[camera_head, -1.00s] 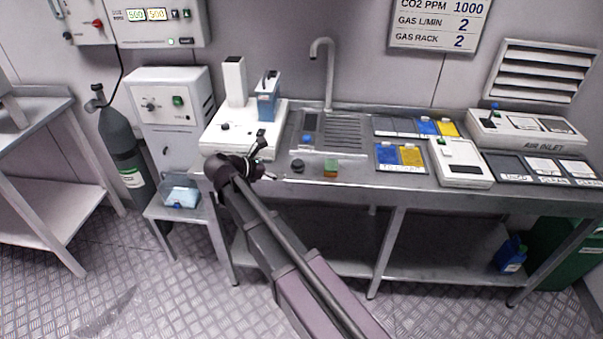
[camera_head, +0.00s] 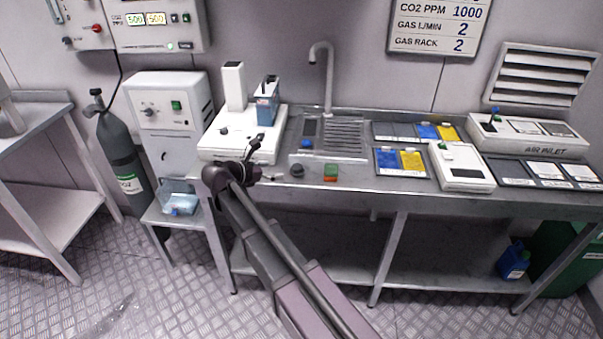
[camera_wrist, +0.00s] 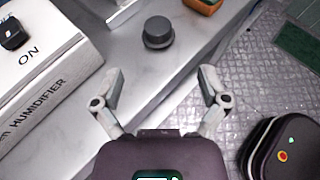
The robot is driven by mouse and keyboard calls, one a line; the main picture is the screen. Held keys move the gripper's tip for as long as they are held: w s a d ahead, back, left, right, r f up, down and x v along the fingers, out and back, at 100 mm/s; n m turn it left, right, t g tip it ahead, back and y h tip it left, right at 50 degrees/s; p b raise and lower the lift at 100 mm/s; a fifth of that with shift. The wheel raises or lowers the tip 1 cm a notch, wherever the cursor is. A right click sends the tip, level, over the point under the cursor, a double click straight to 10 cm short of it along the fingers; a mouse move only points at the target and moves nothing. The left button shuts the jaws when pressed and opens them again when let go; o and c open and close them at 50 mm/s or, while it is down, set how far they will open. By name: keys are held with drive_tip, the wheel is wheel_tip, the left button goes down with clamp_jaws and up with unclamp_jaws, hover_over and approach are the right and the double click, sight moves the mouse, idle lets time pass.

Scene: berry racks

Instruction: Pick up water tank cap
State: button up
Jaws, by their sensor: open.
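The dark grey round cap (camera_head: 297,170) stands on the front part of the steel counter (camera_head: 390,186), just right of the white humidifier. It also shows in the wrist view (camera_wrist: 158,33), top centre, as a short cylinder with a wider base rim. My gripper (camera_wrist: 162,84) is open and empty in the wrist view, its fingers spread wide. The cap lies beyond the fingertips, roughly in line with the gap between them, and is not touched. In the head view my gripper (camera_head: 254,160) is small and dark, left of the cap.
The white humidifier (camera_head: 240,140) stands close left of my gripper, with a blue tank (camera_head: 267,103) on it. An orange-and-green block (camera_head: 330,172) lies right of the cap. Behind are the sink drainer (camera_head: 342,140) and tap (camera_head: 328,80). The counter's front edge is near.

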sight(294, 168)
drive_tip(key=shift+b+x, duration=0.8)
drive_tip(key=shift+x, duration=1.9)
drive_tip(key=shift+b+x, duration=0.85)
drive_tip(key=shift+x, duration=1.15)
drive_tip(key=shift+w+d+f, duration=0.2)
drive_tip(key=shift+w+d, duration=0.15)
drive_tip(key=shift+w, duration=0.15)
drive_tip(key=c, duration=1)
drive_tip(key=shift+c, duration=0.2)
